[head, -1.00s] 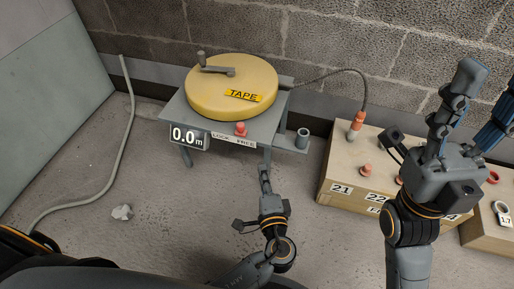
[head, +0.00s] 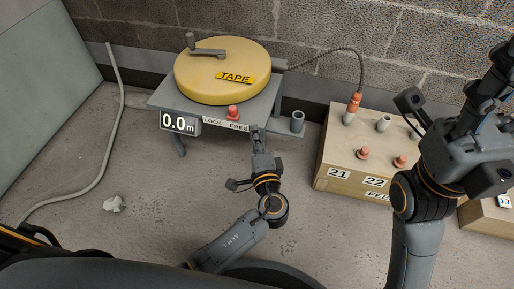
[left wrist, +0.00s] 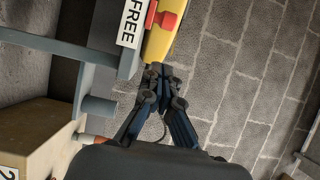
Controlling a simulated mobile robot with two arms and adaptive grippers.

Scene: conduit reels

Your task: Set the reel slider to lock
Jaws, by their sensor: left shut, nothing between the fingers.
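The reel is a yellow drum (head: 212,82) with a grey crank, on a grey stand. The red slider knob (head: 233,112) sits at its front edge, above the FREE end of the LOCK/FREE label (head: 212,121). In the left wrist view the knob (left wrist: 166,19) is beside the word FREE. My left gripper (head: 258,129) is shut and empty, just right of the knob and apart from it. Its closed tips (left wrist: 160,72) show in the left wrist view. My right gripper is at the upper right edge, partly cut off, its jaws unclear.
A display (head: 180,122) reads 0.0 m, left of the label. A grey tube (head: 298,122) stands at the stand's right side. A tan box (head: 335,155) with red caps and an orange-tipped cable stands to the right. A pale conduit (head: 117,120) lies on the floor.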

